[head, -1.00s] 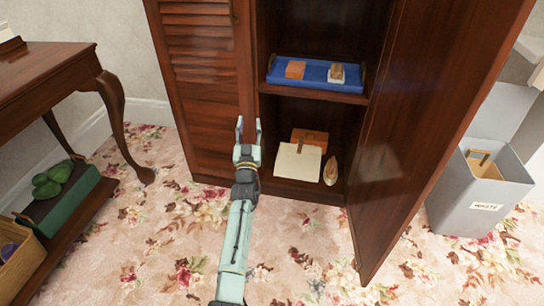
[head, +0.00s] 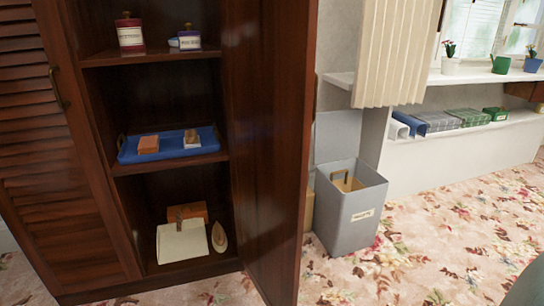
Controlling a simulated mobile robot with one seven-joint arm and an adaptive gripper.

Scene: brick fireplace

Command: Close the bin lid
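The grey bin (head: 338,222) stands on the carpet to the right of the open cabinet door. A small pale label is on its front. Its lid (head: 338,134) looks like the grey panel standing upright behind the opening, so the bin is open. A tan item with a dark handle (head: 347,181) shows inside the bin. My gripper is not in view.
The open cabinet door (head: 275,150) stands left of the bin. Cabinet shelves hold a blue tray (head: 170,152), boxes and a paper. A white shelf (head: 465,142) with folded items runs behind on the right. A pale curtain (head: 397,55) hangs above. Carpet in front of the bin is clear.

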